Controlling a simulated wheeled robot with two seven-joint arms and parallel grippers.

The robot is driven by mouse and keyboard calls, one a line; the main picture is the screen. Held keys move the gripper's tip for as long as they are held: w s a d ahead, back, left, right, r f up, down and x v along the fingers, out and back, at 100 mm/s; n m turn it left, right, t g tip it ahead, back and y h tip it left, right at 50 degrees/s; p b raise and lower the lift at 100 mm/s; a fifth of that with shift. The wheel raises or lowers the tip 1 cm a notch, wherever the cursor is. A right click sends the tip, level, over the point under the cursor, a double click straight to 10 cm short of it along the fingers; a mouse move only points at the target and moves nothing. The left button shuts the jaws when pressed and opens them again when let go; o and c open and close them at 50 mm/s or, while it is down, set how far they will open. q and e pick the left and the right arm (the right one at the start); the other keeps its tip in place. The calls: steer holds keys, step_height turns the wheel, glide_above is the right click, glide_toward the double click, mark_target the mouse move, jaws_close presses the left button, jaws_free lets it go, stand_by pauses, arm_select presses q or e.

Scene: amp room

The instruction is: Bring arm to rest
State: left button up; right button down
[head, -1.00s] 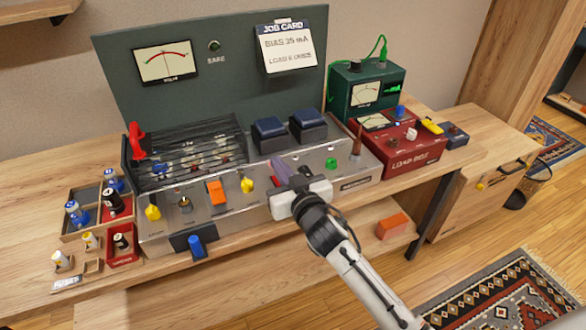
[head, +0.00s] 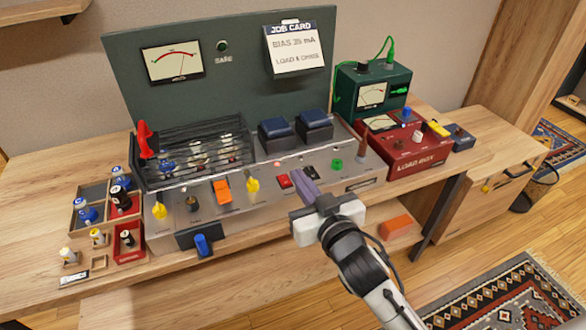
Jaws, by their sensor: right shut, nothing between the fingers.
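My right gripper (head: 304,190) is shut and empty, with its fingers pressed together. Its arm comes in from the lower right. The fingers are in front of the sloped front panel of the amplifier (head: 220,222) and overlap it in the picture; I cannot tell whether they touch it. A small red switch (head: 283,181) shows just left of the fingertips. My left gripper is not in view.
The wooden bench (head: 40,190) carries trays of tubes (head: 92,193) at left, and a red load box (head: 405,155) and green meter box (head: 372,92) at right. A blue-handled part (head: 203,244) juts from the front. An orange block (head: 395,227) lies on the lower shelf.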

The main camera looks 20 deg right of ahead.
steer(key=s+a+f+n+g+y, duration=0.1)
steer(key=s+f+g, duration=0.7)
steer(key=s+f, duration=1.6)
step_height(320, 180, down, 3)
steer(key=shift+s+a+f+n+y, duration=0.1)
steer(key=shift+s+a+n+y, duration=0.2)
steer(key=shift+s+a+y, duration=0.15)
